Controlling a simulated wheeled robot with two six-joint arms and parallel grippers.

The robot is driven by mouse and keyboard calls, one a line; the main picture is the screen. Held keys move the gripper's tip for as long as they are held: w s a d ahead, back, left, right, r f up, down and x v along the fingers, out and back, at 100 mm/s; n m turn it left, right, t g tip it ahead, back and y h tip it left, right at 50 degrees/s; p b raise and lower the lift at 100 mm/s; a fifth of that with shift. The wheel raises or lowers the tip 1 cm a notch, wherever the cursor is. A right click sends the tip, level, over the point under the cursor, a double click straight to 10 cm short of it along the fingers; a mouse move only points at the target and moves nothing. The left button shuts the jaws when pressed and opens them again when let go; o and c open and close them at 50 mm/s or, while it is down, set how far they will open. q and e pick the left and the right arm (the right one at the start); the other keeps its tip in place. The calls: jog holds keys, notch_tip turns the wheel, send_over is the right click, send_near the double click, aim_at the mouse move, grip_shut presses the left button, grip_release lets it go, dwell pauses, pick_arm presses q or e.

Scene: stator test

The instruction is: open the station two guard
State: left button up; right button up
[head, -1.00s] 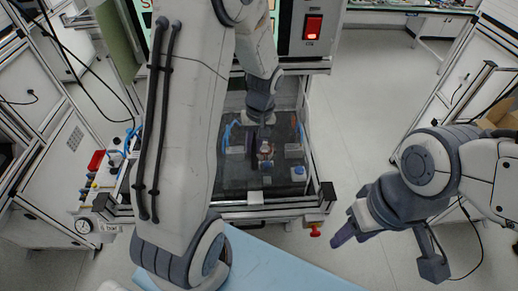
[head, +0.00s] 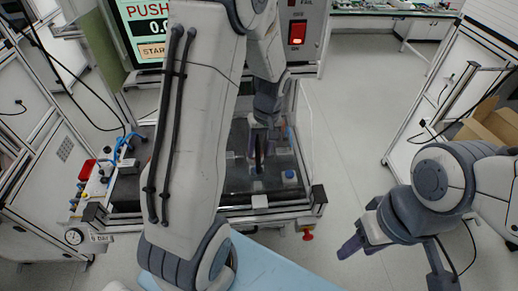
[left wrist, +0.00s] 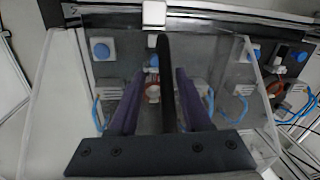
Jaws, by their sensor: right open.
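The station two guard (left wrist: 222,72) is a clear box-like cover over the middle station; its clear side also shows in the head view (head: 307,122). A white block (left wrist: 154,14) sits at the station's front edge, also in the head view (head: 260,201). My left gripper (left wrist: 160,72) is over the guard, its two purple fingers apart. A dark upright bar (left wrist: 166,85) lies between them with a gap on each side; I see no contact. It also shows in the head view (head: 258,152). My right gripper (head: 358,240) is open and empty at the right, away from the station.
A control panel with a lit red switch (head: 297,33) and a screen (head: 138,30) stand behind the station. A cardboard box (head: 490,122) is at the right. Open floor (head: 350,130) lies between.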

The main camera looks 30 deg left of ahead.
pick_arm(q)
jog(key=shift+s+a, duration=0.1)
notch_tip(320, 180, up, 10)
jog(key=b, duration=0.2)
jog(key=shift+w+d+r, duration=0.2)
jog(key=shift+w+d, duration=0.25)
jog(key=s+d+f+m+b, duration=0.2)
jog(key=s+d+m, duration=0.5)
jog(key=d, duration=0.6)
jog(key=s+d+f+m+h+b, duration=0.1)
jog(key=s+d+m, duration=0.2)
jog(key=s, duration=0.4)
jog(key=s+d+f+m+h+b, duration=0.1)
jog(key=s+d+f+m, duration=0.1)
jog(key=s+m, duration=0.4)
jog(key=shift+s+d+t, duration=0.35)
jog(key=shift+d+t, duration=0.05)
jog(key=shift+d, duration=0.45)
jog(key=shift+a, duration=0.1)
